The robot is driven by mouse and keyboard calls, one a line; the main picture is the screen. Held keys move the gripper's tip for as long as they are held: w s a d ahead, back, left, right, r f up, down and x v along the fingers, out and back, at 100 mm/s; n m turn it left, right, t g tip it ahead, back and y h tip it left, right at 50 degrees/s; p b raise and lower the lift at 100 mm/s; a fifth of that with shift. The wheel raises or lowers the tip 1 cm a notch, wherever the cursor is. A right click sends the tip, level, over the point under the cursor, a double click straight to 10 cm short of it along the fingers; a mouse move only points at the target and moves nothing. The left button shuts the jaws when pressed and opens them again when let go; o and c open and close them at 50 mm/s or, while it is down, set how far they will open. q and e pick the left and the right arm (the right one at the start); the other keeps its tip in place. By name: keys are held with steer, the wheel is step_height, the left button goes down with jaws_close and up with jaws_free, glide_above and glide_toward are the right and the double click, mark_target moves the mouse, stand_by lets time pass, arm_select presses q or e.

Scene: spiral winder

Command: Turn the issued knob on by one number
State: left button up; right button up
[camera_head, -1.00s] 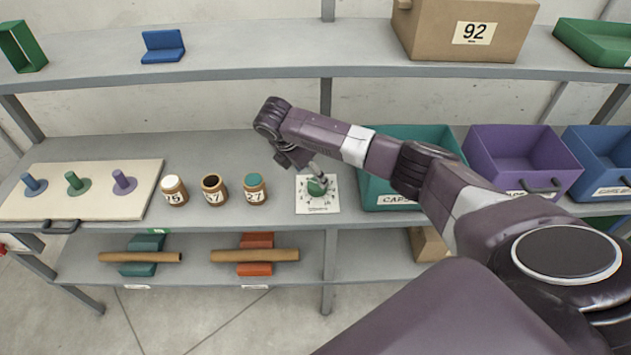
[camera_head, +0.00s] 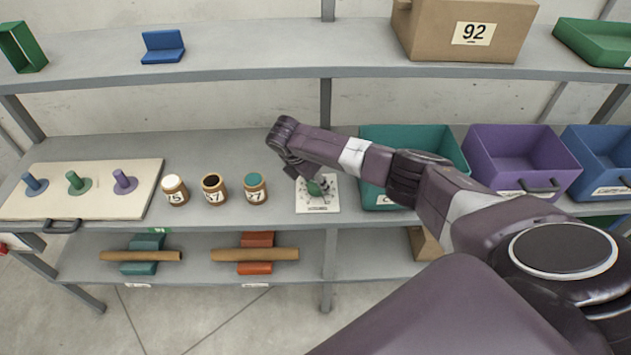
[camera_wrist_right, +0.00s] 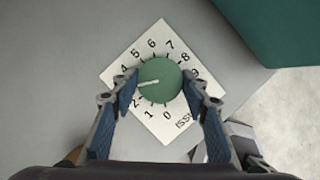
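The round green knob (camera_wrist_right: 158,80) sits on a square white dial plate (camera_wrist_right: 150,50) with numbers around it, on the middle shelf. Its white pointer line aims left, toward the spot between 2 and 4, where a fingertip hides the number. The plate's lower edge reads "ISSU", partly hidden. In the head view the knob (camera_head: 316,187) is partly covered by my right gripper (camera_head: 310,178). In the right wrist view my right gripper (camera_wrist_right: 160,85) is open, one finger on each side of the knob, with small gaps apparent. My left gripper is out of view.
A teal bin (camera_head: 374,190) stands close to the plate's right, with a purple bin (camera_head: 520,160) beyond. The upper shelf (camera_head: 270,50) runs above and behind my arm.

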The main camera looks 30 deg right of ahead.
steer(key=c, duration=0.4)
steer(key=shift+m, duration=0.3)
steer(key=shift+w+a+f+m+g+b, duration=0.1)
steer(key=shift+m+g+b, duration=0.35)
steer(key=shift+m, duration=0.55)
steer(key=shift+f+m+g+b, duration=0.1)
steer(key=shift+m+g+b, duration=0.35)
steer(key=shift+m, duration=0.45)
steer(key=m+g+b, duration=0.1)
steer(key=m+b, duration=0.2)
steer(key=b, duration=0.1)
steer(key=m+g+y+b, duration=0.1)
steer(key=m+b, duration=0.2)
steer(key=b, duration=0.1)
steer(key=shift+w+f, duration=0.1)
steer(key=shift+w, duration=0.1)
steer(key=shift+r+m+b, duration=0.25)
steer(key=shift+m+b, duration=0.45)
steer(key=shift+b, duration=0.55)
steer(key=shift+g, duration=0.3)
